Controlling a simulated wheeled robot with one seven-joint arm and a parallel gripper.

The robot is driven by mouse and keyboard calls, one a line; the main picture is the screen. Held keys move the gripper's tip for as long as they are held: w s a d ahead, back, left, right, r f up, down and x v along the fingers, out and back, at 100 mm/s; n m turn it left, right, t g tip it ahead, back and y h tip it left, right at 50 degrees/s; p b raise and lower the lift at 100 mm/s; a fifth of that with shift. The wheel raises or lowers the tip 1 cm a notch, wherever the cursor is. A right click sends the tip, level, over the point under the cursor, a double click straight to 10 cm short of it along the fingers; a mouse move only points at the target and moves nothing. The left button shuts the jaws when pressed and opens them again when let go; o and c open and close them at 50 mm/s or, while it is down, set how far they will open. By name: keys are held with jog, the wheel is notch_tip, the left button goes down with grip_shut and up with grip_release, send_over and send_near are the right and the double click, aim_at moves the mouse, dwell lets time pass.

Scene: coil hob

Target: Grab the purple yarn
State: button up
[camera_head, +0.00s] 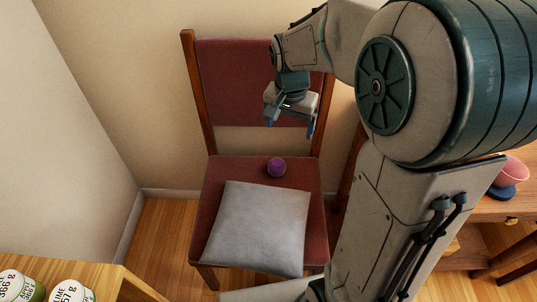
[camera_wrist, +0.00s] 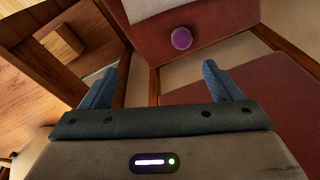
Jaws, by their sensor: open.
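The purple yarn (camera_head: 277,167) is a small round ball. It sits on the red seat of the chair (camera_head: 213,185), near the backrest and just behind a grey cushion (camera_head: 258,225). It also shows in the wrist view (camera_wrist: 181,38), ahead of the fingers and between their lines. My gripper (camera_head: 290,125) is open and empty, with blue fingertips pointing down, above the seat in front of the backrest. In the wrist view its two fingers (camera_wrist: 165,80) are spread wide, apart from the yarn.
A wooden surface with labelled cans (camera_head: 70,291) is at the lower left. The backrest (camera_head: 232,75) stands close behind my gripper. Bare floor (camera_head: 160,240) lies left of the chair.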

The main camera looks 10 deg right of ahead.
aim_at(276, 162)
jog(key=w+f+m+b, duration=0.1)
jog(key=w+f+b, duration=0.3)
jog(key=f, duration=0.5)
jog(key=w+f+m+b, duration=0.2)
jog(key=w+f, duration=0.3)
jog(key=f, duration=0.4)
jog(key=w+f+m+h+b, duration=0.1)
jog(key=w+f+m+b, duration=0.1)
jog(key=w+f+b, duration=0.3)
notch_tip(276, 162, down, 4)
jog(key=shift+f+g+b, duration=0.15)
jog(key=shift+g+b, duration=0.15)
jog(key=shift+b, duration=0.05)
jog(key=shift+d+f+b, duration=0.2)
jog(key=shift+f+b, duration=0.55)
jog(key=shift+f, duration=0.7)
jog(key=shift+d+f+b, duration=0.15)
jog(key=shift+f+b, duration=0.55)
jog(key=shift+f, duration=0.75)
jog(key=c, duration=1.1)
jog(key=shift+r, duration=0.1)
